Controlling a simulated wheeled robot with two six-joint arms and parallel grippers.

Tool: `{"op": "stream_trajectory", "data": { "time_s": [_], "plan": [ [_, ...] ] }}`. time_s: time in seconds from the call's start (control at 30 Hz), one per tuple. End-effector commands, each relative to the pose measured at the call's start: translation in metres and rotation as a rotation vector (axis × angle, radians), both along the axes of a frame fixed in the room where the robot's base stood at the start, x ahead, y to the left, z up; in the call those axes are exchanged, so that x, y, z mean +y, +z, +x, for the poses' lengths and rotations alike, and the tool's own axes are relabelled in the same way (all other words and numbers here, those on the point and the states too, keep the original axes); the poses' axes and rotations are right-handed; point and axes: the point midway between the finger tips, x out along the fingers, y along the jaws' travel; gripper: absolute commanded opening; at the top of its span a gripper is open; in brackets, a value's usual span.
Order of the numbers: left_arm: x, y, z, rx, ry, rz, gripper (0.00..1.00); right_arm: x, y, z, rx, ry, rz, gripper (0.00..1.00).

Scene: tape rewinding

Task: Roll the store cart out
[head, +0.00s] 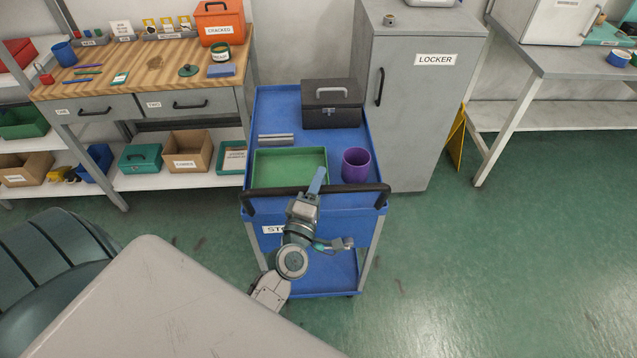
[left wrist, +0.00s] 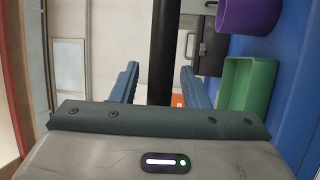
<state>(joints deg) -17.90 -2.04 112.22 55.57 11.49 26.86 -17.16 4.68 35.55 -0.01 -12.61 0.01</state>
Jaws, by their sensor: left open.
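The blue store cart (head: 262,110) stands between the workbench and the locker, with a partly covered label on its near side. Its black push handle (head: 352,189) runs across the near edge. My left gripper (head: 317,183) is at the middle of the handle. In the left wrist view the dark handle bar (left wrist: 162,50) lies between the two spread fingers of the left gripper (left wrist: 160,85), with gaps on both sides. On the cart are a green tray (head: 289,168), a purple cup (head: 356,165), a dark toolbox (head: 332,104) and grey bars (head: 276,139). My right gripper is not in view.
The grey locker (head: 420,110) stands close at the cart's back right. The workbench (head: 150,75) with shelf boxes is on the left. A yellow sign (head: 456,137) leans beyond the locker. A teal rounded object (head: 45,285) is near left. Green floor (head: 480,270) is clear at right.

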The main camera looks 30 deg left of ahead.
Motion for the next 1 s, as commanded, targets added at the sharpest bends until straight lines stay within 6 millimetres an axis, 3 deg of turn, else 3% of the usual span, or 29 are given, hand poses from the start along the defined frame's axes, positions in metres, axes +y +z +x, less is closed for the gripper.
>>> {"op": "stream_trajectory", "data": {
  "time_s": [0.17,0.53,0.73,1.0],
  "plan": [
    [-0.003,-0.008,-0.017,0.002,0.000,-0.002,0.41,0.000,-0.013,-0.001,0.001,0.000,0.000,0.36],
    [-0.015,-0.023,-0.082,0.002,0.002,-0.002,0.41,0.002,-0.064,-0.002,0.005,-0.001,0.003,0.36],
    [-0.019,-0.023,-0.098,0.001,0.000,-0.001,0.41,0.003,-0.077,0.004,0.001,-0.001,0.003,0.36],
    [-0.019,-0.020,-0.104,0.001,0.000,-0.001,0.41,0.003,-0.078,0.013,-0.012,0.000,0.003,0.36]
  ]
}}
